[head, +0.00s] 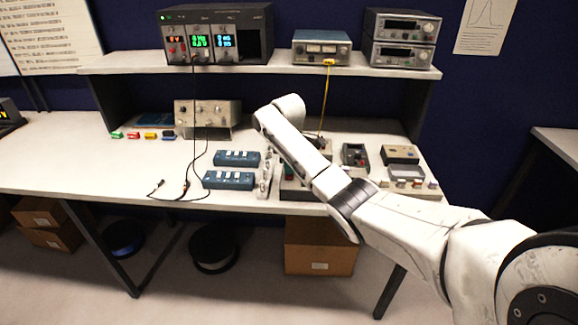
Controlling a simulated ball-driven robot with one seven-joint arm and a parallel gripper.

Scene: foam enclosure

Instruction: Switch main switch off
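My white arm reaches over the workbench from the right. My gripper (264,190) points down at the bench, just right of two blue switch boxes (237,158) (228,180). Its fingers are small here, and I cannot tell whether they are open or shut. A low unit (300,193) with a small green and red part stands at the bench front beside the gripper, partly hidden by my arm. I cannot make out which control is the main switch or its position.
A shelf (270,67) above carries a rack with lit displays (215,35) and more instruments. Black cables (193,150) hang down to the bench left of the blue boxes. Small devices (355,155) crowd the right; the bench's left part (60,160) is mostly clear.

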